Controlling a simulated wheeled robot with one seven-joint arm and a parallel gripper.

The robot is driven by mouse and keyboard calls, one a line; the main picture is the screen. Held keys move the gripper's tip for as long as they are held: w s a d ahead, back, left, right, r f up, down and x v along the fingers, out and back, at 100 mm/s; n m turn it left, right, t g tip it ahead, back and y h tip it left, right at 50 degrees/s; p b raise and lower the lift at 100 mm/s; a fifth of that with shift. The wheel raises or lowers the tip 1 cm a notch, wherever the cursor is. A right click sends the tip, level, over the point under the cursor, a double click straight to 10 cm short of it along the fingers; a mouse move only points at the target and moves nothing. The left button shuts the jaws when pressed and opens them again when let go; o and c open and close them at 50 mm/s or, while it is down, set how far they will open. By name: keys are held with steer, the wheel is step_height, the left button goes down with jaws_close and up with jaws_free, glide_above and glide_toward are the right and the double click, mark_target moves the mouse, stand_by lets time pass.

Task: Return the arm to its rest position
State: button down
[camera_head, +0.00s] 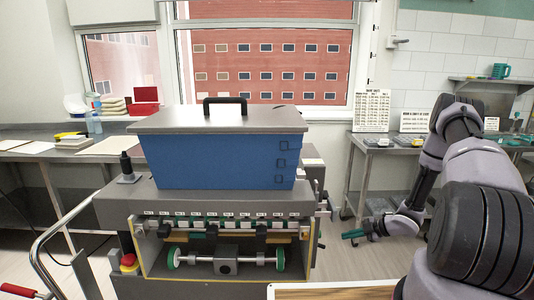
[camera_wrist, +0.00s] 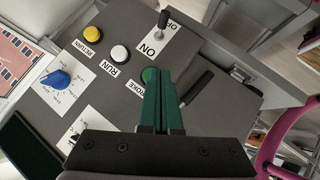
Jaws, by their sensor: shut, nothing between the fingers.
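My arm reaches in from the right edge of the head view and bends down and back. My gripper (camera_head: 352,234) hangs low, to the right of the depositor (camera_head: 212,208), with its green fingers pointing left. In the wrist view my gripper (camera_wrist: 163,98) is shut and empty, its two green fingers side by side. Beyond the fingertips is a grey control panel (camera_wrist: 112,85) with a yellow button (camera_wrist: 93,34), a white button (camera_wrist: 120,53), a green button (camera_wrist: 150,75) partly behind the fingers, a blue knob (camera_wrist: 58,80) and a lever switch (camera_wrist: 163,20) by ON and OFF labels.
A blue hopper (camera_head: 215,160) with a grey lid (camera_head: 220,120) tops the depositor. A metal rail (camera_head: 55,235) stands at left. A counter (camera_head: 45,152) lies behind left, a side table (camera_head: 385,145) behind right. Floor (camera_head: 340,258) shows between depositor and arm.

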steer(key=w+d+r+m+t+h, duration=0.1)
steer(key=w+d+r+m+h, duration=0.3)
steer(key=r, duration=0.6)
steer(key=w+d+r+m+t+h, duration=0.1)
steer(key=w+d+r+h, duration=0.3)
steer(key=r, duration=0.6)
step_height(320, 180, up, 19)
steer(key=s+m+h, duration=0.2)
steer(key=m, duration=0.4)
steer(key=s+a+r+m+h, duration=0.1)
steer(key=s+a+r+m, duration=0.1)
steer(key=s+r+m, duration=0.4)
steer(key=s+a+r+m, duration=0.2)
steer(key=s+a+r, duration=0.1)
steer(key=s+r, duration=0.55)
steer(key=s+a+r+m+y, duration=0.1)
steer(key=s+a, duration=0.4)
steer(key=s, duration=0.5)
steer(key=s+a+r+m+y, duration=0.2)
steer(key=s+a+m, duration=0.2)
steer(key=s, duration=0.6)
steer(key=shift+a+r+g+y, duration=0.15)
steer(key=shift+a+g+y, duration=0.2)
steer(key=shift+a, duration=0.3)
